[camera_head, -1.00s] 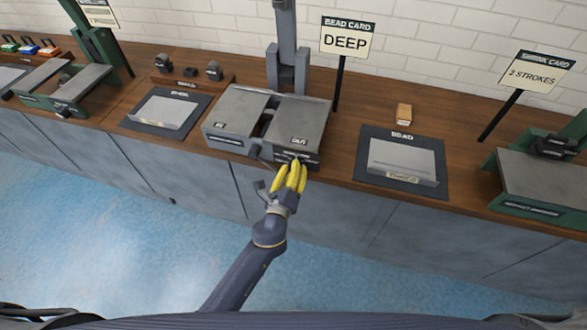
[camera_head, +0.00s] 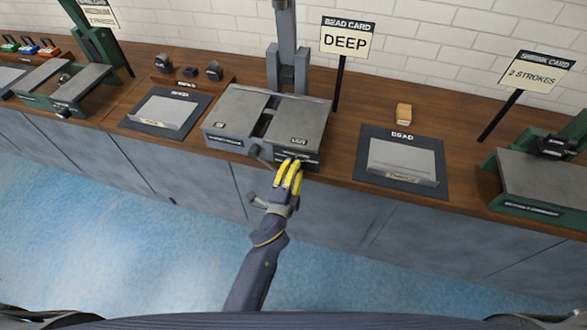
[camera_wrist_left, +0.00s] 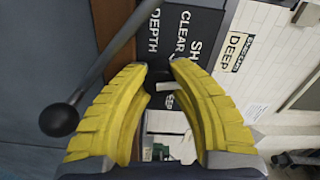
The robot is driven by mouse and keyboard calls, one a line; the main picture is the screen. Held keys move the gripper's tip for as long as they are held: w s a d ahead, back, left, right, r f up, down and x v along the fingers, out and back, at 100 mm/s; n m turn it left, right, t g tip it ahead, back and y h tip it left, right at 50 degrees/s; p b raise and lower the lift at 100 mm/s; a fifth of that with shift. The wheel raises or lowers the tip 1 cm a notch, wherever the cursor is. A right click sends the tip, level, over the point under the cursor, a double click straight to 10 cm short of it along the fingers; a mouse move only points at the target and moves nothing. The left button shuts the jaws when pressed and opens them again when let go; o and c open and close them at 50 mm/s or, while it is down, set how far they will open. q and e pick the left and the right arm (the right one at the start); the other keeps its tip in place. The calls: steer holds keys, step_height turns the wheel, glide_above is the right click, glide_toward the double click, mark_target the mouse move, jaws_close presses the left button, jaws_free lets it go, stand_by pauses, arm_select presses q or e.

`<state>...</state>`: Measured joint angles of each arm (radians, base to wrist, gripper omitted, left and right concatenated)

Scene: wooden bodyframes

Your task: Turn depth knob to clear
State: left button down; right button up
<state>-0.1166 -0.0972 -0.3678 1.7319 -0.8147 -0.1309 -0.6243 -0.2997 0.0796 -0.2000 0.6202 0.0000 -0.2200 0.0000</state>
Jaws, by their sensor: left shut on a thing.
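The grey bead machine (camera_head: 300,122) stands at the middle of the bench. My left gripper (camera_head: 293,164), with yellow fingers, is at the right part of its front face. In the left wrist view the fingers are shut on the dark depth knob (camera_wrist_left: 160,88), which they mostly cover. The dark panel (camera_wrist_left: 178,32) behind it reads DEPTH, CLEAR and part of a word starting SH; a partly hidden DEEP label is beside the fingers. The knob's pointer direction is hard to tell. My right gripper is not in view.
A crank lever with a dark ball (camera_wrist_left: 58,120) passes close to the left finger. The bead card (camera_head: 345,40) reads DEEP. A mat (camera_head: 368,172) with a metal sheet lies right of the machine. Green machines stand at both sides. The floor in front is clear.

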arm_select(q)
steer(key=n, duration=0.4)
steer(key=shift+n, duration=2.8)
steer(key=c, duration=1.3)
jaws_free()
steer(key=shift+v, duration=6.05)
